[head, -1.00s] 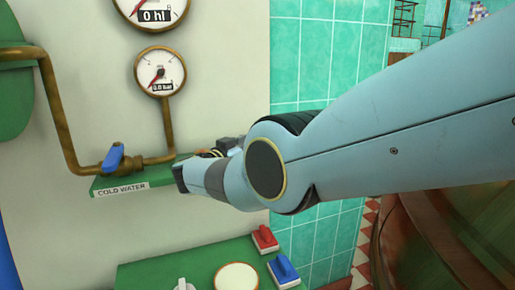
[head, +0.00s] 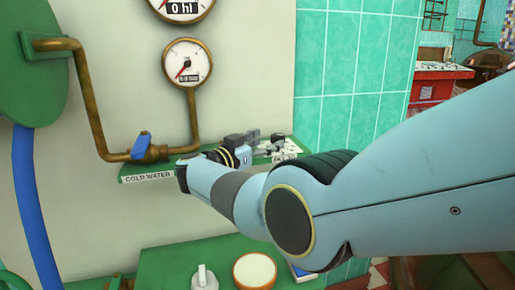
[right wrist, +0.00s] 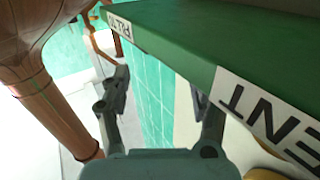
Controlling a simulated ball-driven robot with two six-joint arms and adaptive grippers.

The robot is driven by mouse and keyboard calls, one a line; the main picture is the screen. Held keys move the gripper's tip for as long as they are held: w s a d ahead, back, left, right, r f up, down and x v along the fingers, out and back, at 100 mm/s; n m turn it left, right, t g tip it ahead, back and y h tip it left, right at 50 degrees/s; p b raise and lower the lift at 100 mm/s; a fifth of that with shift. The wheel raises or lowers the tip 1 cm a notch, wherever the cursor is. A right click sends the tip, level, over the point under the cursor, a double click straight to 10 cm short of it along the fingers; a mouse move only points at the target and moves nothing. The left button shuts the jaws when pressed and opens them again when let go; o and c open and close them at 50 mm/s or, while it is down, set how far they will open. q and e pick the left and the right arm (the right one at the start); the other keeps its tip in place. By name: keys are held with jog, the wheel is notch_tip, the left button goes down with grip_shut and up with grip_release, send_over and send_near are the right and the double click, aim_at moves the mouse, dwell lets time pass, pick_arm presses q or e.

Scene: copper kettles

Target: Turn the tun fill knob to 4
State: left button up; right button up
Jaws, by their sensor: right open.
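The tun fill knob is not clearly visible. A small marked white plate (head: 292,146) shows at the right end of the green shelf (head: 150,168) in the head view, partly covered by my right gripper (head: 262,142). In the right wrist view, the shelf's green edge (right wrist: 175,45) crosses the top, with a label (right wrist: 121,28) that seems to read FILL TO, seen turned over. My right gripper (right wrist: 162,100) is open there, its fingers apart below the shelf edge, with nothing visible between them. My left gripper is not in view.
A blue-handled valve (head: 141,146) on brass pipe stands at the shelf's left, above a COLD WATER label. A gauge (head: 187,62) hangs above. A lower green panel holds a white knob (head: 203,278) and a round cream-topped control (head: 254,270). A copper vessel (right wrist: 35,40) is at the wrist view's left.

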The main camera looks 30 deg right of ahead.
jog(key=v, duration=0.6)
jog(key=shift+s+r, duration=0.2)
jog(key=shift+a, duration=0.15)
